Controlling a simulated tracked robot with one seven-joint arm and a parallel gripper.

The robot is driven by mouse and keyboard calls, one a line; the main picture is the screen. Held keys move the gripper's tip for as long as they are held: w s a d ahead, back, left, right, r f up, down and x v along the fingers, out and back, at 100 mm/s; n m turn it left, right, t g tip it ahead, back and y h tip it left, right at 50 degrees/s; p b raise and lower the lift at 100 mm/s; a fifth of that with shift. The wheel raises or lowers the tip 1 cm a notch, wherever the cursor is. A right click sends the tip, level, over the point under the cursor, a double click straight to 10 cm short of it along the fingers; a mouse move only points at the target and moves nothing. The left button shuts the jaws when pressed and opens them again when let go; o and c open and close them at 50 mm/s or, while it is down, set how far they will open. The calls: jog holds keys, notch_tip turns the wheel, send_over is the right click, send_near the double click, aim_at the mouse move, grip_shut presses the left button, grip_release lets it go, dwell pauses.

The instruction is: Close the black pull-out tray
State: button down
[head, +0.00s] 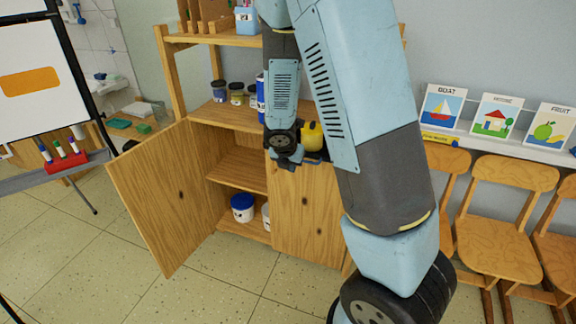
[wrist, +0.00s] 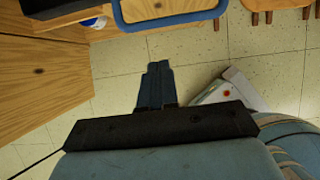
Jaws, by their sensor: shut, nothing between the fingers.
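A black edge (head: 316,156), which looks like part of the black tray, shows beside my gripper (head: 288,163) in the head view, at the cabinet's counter below a yellow container (head: 312,136). The rest of it is hidden behind my arm, so I cannot tell how far out it is. In the wrist view a black piece (wrist: 60,8) is cut off at the top left, perhaps the same tray. My gripper (wrist: 158,66) is shut and empty, its fingers together over the floor. I cannot tell whether it touches the tray in the head view.
The wooden cabinet's left door (head: 165,195) stands open; its right door (head: 303,212) looks shut. A blue-lidded tub (head: 242,206) stands inside. Several jars stand on the counter. Wooden chairs (head: 495,220) are at right, a whiteboard easel (head: 40,75) at left.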

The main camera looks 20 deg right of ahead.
jog(key=shift+w+d+r, duration=0.2)
jog(key=shift+w+d, duration=0.3)
jog(key=shift+w, duration=0.2)
jog(key=shift+w+d+r, duration=0.15)
jog(key=shift+w+d, duration=0.3)
jog(key=shift+w, duration=0.2)
